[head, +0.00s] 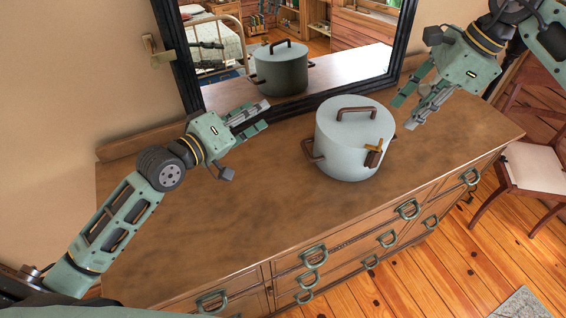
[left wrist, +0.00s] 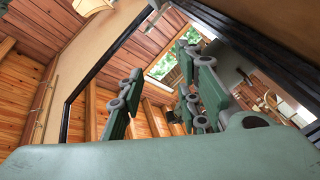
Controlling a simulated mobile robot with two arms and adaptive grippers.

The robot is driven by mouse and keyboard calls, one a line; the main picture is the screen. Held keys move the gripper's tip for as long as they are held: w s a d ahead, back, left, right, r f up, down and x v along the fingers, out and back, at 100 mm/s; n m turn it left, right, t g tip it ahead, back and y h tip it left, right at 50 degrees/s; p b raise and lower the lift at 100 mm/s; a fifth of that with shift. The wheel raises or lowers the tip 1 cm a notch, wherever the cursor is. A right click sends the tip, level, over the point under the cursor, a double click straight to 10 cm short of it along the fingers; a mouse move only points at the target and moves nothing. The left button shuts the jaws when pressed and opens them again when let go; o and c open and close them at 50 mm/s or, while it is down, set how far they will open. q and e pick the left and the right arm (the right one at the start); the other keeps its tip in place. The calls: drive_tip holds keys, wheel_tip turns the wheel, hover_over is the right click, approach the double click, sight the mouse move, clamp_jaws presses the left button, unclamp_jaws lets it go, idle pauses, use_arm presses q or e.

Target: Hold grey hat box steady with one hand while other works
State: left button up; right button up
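The grey hat box (head: 340,150) stands upright on the wooden dresser in the head view. It is a round box with a brown handle (head: 356,110) on its closed top, a brown side handle (head: 312,150) on the left and a brass-and-brown latch (head: 375,153) at the front right. My left gripper (head: 265,115) is open and empty, left of the box and apart from it, above the dresser top. Its spread fingers also show in the left wrist view (left wrist: 162,58). My right gripper (head: 405,114) is open and empty, above and right of the box, not touching it.
The dresser top (head: 210,230) is otherwise bare, with clear room left and front. A dark-framed mirror (head: 340,40) stands behind, reflecting the box. Drawer pulls (head: 313,256) line the dresser front. A chair (head: 535,168) stands at the right.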

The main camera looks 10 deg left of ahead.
use_arm(q)
drive_tip(key=s+d+f+n+g, duration=0.1)
drive_tip(key=d+f, duration=0.1)
drive_tip(key=f, duration=0.1)
drive_tip(key=s+d+f+g, duration=0.1)
drive_tip(key=s+d+f, duration=0.1)
drive_tip(key=d+f, duration=0.1)
drive_tip(key=s+d+f+n+g, duration=0.1)
drive_tip(key=d+f, duration=0.2)
drive_tip(key=f, duration=0.1)
drive_tip(key=shift+s+f+n, duration=0.1)
drive_tip(key=shift+s+n, duration=0.05)
drive_tip(key=shift+n, duration=0.15)
drive_tip(key=shift+d+f+g, duration=0.25)
drive_tip(key=shift+g, duration=0.15)
hover_over(303, 172)
wheel_tip(303, 172, down, 3)
drive_tip(key=shift+s+r, duration=0.1)
drive_tip(key=shift+c, duration=0.5)
clamp_jaws()
